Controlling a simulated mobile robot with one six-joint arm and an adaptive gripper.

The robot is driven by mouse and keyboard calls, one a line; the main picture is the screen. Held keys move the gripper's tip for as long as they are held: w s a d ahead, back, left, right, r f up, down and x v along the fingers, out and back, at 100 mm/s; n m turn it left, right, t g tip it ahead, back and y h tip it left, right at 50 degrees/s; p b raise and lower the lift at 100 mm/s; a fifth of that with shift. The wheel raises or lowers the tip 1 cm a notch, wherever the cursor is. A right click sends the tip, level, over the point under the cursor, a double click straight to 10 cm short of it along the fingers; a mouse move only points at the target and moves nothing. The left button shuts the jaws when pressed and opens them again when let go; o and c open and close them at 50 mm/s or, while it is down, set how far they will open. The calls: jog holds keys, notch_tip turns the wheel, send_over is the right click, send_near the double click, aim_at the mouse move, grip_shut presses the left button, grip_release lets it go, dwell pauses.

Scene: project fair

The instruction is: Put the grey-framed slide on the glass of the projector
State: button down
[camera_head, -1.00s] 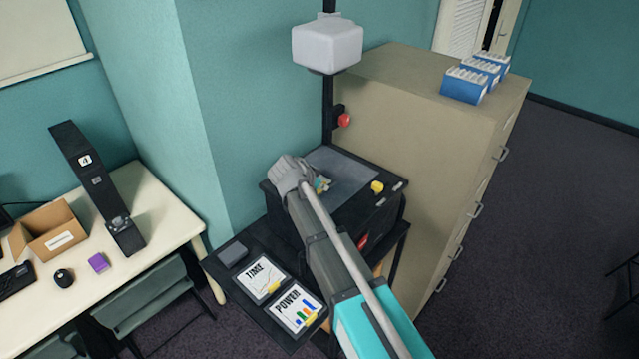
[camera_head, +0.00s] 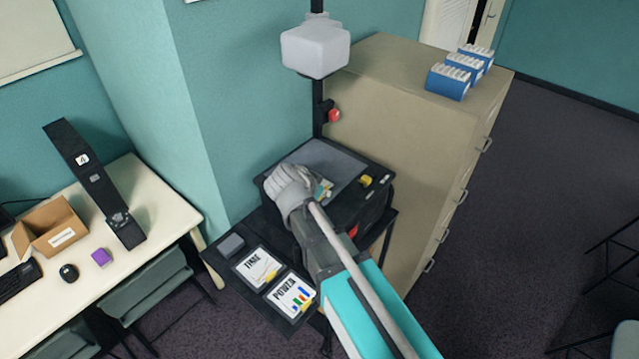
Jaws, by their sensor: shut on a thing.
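The projector (camera_head: 380,205) is a dark box on a small black stand, with a grey glass plate (camera_head: 325,157) on top. My gripper (camera_head: 308,188) reaches over the front left part of the glass and is shut on a slide. Only a small yellow and teal patch of this slide (camera_head: 324,188) shows beside the fingers. The gripper hides the rest, so I cannot make out its frame colour or whether it touches the glass. Two dark-framed slides, TIME (camera_head: 257,268) and POWER (camera_head: 292,297), lie on the stand's shelf left of the projector.
The projector's white head (camera_head: 315,50) hangs on a black post above the glass; a red knob (camera_head: 333,115) is on the post. A beige cabinet (camera_head: 405,120) stands close behind. A cream desk (camera_head: 150,205) is at the left. A yellow piece (camera_head: 366,181) sits at the projector's top edge.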

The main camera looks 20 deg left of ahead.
jog(key=shift+s+d, duration=0.1)
dwell(0.7)
jog(key=w+d+f+m+g+h+b, duration=0.1)
jog(key=d+f+b, duration=0.3)
jog(key=d, duration=0.8)
jog(key=w+d+f+m+h+b, duration=0.1)
jog(key=d+f+m+b, duration=0.2)
jog(key=d, duration=0.9)
jog(key=w+d+f+m+g+h+b, duration=0.1)
jog(key=d+f+b, duration=0.6)
jog(key=d, duration=0.5)
jog(key=shift+w+m+g, duration=0.3)
jog(key=shift+m, duration=0.1)
jog(key=shift+f, duration=0.1)
